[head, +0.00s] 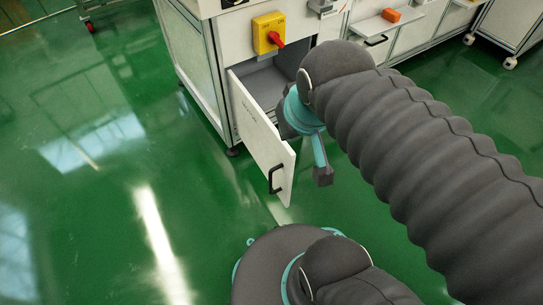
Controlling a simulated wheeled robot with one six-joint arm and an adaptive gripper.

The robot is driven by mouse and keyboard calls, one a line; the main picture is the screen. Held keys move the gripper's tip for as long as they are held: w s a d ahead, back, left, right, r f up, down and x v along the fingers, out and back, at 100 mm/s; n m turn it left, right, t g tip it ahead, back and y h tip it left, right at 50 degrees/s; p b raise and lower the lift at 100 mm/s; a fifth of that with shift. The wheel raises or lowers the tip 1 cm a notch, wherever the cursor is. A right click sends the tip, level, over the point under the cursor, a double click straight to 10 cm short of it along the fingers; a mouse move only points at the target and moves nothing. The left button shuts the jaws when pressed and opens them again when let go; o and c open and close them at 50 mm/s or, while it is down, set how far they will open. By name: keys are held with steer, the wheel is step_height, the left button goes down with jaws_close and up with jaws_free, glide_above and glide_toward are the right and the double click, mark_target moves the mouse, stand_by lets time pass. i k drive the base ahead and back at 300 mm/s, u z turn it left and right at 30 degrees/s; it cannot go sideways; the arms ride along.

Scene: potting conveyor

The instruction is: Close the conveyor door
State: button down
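The conveyor door (258,128) is a white panel with a black handle (276,178) near its free end. It stands open, swung out from the white cabinet (216,57), with its far end at the cabinet's left front. Behind it a grey compartment (267,84) shows, partly hidden by my arm. My gripper (322,176) seems to be the dark tip below the teal wrist, on the inner side of the door, to the right of the handle. A gap of floor shows between them in the picture. Its fingers cannot be made out.
A yellow box with a red switch (270,34) is on the cabinet front above the opening. The green floor (100,190) to the left is clear.

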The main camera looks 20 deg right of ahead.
mark_target(275, 157)
steer(key=k, duration=0.45)
steer(key=z, duration=2.25)
steer(key=i, duration=0.45)
steer(key=u, duration=2.5)
steer(key=k, duration=0.2)
steer(key=z, duration=0.3)
